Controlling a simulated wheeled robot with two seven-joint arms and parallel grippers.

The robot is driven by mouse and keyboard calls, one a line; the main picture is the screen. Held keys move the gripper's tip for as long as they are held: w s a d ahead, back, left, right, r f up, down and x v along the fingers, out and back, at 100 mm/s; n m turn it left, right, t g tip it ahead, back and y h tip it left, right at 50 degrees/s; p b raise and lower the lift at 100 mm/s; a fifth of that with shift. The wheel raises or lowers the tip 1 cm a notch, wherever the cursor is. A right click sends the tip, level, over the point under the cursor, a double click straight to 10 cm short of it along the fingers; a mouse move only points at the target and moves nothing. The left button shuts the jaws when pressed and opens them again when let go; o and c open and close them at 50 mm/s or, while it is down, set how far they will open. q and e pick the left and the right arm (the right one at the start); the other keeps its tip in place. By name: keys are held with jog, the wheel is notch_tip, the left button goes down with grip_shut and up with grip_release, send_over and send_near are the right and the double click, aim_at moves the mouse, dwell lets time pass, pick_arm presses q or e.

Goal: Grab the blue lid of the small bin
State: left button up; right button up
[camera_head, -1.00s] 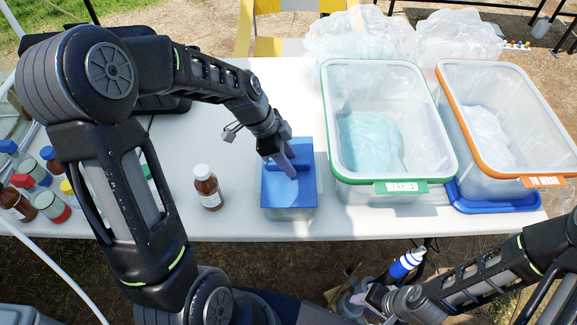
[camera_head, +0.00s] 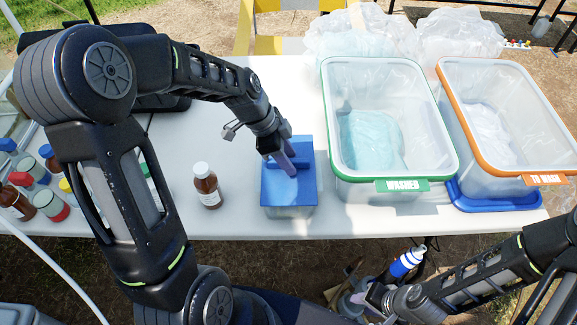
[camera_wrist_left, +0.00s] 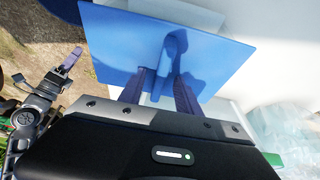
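The blue lid (camera_head: 302,190) lies flat on the small bin (camera_head: 290,212), a translucent box near the table's front edge. A raised blue handle stands on the lid. My left gripper (camera_head: 284,165) is down at the handle. In the left wrist view, its two purple fingers (camera_wrist_left: 160,88) are apart, one on each side of the handle (camera_wrist_left: 171,60) above the lid (camera_wrist_left: 115,50), with a gap showing.
A brown bottle (camera_head: 207,187) stands left of the small bin. The green-rimmed WASHED bin (camera_head: 327,110) is close on its right, then the orange-rimmed TO WASH bin (camera_head: 447,95). Several capped jars (camera_head: 50,205) stand at the far left. A blue and white bottle (camera_head: 408,262) is by my right gripper.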

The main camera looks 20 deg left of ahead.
pick_arm(q)
jog(key=shift+f, duration=0.15)
jog(key=shift+c, duration=0.3)
grip_shut()
dwell(0.4)
